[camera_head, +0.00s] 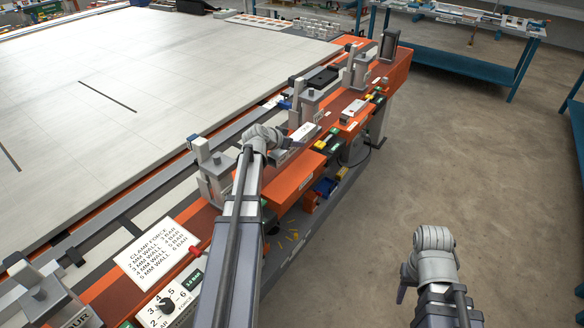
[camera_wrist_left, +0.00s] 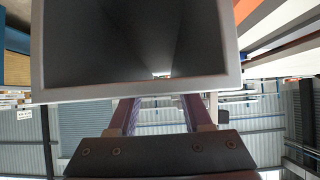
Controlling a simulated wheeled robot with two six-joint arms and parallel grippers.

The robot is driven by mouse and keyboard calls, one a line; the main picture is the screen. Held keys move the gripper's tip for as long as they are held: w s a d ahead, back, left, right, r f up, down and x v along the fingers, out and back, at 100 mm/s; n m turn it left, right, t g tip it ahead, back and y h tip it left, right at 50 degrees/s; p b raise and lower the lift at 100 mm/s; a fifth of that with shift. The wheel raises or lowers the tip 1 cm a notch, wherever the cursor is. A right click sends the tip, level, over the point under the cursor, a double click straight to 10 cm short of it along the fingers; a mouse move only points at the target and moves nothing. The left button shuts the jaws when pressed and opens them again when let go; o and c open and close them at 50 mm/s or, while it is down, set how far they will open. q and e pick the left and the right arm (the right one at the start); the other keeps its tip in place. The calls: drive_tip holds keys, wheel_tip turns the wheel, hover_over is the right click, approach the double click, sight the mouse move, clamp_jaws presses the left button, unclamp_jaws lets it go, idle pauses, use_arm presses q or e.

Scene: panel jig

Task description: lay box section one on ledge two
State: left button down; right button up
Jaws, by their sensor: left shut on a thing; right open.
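A grey hollow box section (camera_wrist_left: 236,84) fills the upper part of the left wrist view, its open end facing the camera and its inside dark. My left gripper (camera_wrist_left: 160,112) is shut on it, with the two fingers at its lower edge. In the head view my left arm reaches over the orange jig beam (camera_head: 292,178), and its wrist hides most of the gripper. My right gripper (camera_head: 403,288) is open and empty over the floor at the lower right. I cannot tell which support is ledge two.
Grey clamp posts (camera_head: 213,172) stand along the beam, with more towards its far end. A large pale panel table (camera_head: 130,100) lies left of the beam. A clamp-force sign (camera_head: 158,250) and a dial plate (camera_head: 170,305) are near.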

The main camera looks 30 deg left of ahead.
sight(272, 162)
use_arm(q)
drive_tip(key=shift+f+b, duration=4.05)
drive_tip(key=shift+f, duration=0.4)
use_arm(e)
wheel_tip(272, 162, down, 9)
use_arm(q)
drive_tip(key=shift+f, duration=0.25)
drive_tip(key=shift+c, duration=1.6)
unclamp_jaws()
drive_tip(key=shift+r, duration=0.1)
use_arm(e)
drive_tip(key=shift+f, duration=0.1)
use_arm(q)
drive_tip(key=shift+r, duration=0.2)
drive_tip(key=p+v, duration=0.6)
drive_tip(key=v, duration=0.4)
drive_tip(key=shift+s+r, duration=0.2)
drive_tip(key=shift+r, duration=0.05)
drive_tip(key=shift+s+r+p, duration=0.3)
drive_tip(key=shift+s+p, duration=0.1)
drive_tip(key=shift+s, duration=0.2)
use_arm(e)
wheel_tip(272, 162, up, 7)
